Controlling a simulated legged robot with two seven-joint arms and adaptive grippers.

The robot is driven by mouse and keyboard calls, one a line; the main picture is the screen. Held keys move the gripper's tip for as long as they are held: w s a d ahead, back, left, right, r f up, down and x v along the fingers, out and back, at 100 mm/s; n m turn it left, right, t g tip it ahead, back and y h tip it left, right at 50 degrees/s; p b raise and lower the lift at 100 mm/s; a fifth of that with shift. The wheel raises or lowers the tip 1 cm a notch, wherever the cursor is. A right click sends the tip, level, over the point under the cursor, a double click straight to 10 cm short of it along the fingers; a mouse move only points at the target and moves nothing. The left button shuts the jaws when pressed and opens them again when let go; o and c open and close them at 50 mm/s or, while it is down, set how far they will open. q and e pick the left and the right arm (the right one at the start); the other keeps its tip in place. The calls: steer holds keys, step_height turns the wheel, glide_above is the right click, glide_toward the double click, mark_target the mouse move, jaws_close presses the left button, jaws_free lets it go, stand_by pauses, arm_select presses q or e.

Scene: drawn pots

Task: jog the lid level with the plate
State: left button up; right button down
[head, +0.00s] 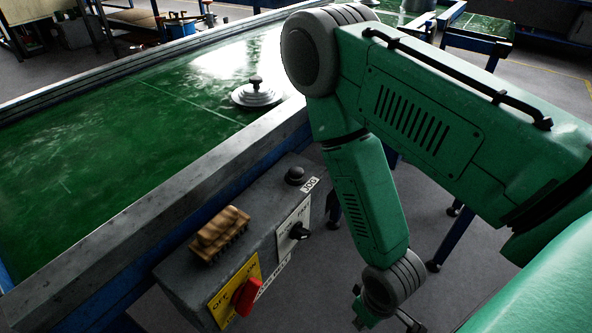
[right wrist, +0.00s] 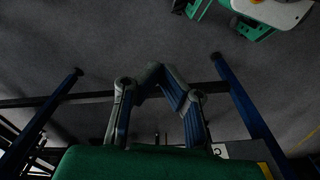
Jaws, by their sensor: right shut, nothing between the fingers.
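The lid (head: 256,94), a grey disc with a black knob, lies flat on the green belt (head: 100,150), near the belt's near rail. I cannot make out a separate plate in these views. A grey control box (head: 180,285) on the near side has a dark round button (head: 295,175) beside a JOG label (head: 310,184). My right gripper (right wrist: 160,72) is shut and empty in the right wrist view, over the floor. My left gripper is not in view.
A wooden brush (head: 220,235) lies on the control box. The box also has a black selector knob (head: 299,231) and a red switch (head: 246,295) on a yellow panel. The metal rail (head: 170,205) borders the belt. Blue legs (right wrist: 245,115) flank my right gripper in the wrist view.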

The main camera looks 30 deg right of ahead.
steer(key=w+d+r+n+t+y+p, duration=0.1)
steer(key=w+r+p, duration=0.4)
steer(key=w+r, duration=0.7)
steer(key=w+d+r+n+t+y+p, duration=0.2)
steer(key=w+d+r+n+t+p, duration=0.1)
steer(key=w+r, duration=0.9)
step_height(320, 180, up, 6)
steer(key=d+t+p, duration=0.1)
steer(key=d+t, duration=0.1)
steer(key=t, duration=0.1)
steer(key=shift+f+t+y+p, duration=0.2)
steer(key=shift+t+y+p, duration=0.1)
steer(key=shift+p, duration=0.05)
steer(key=shift+w+f, duration=0.1)
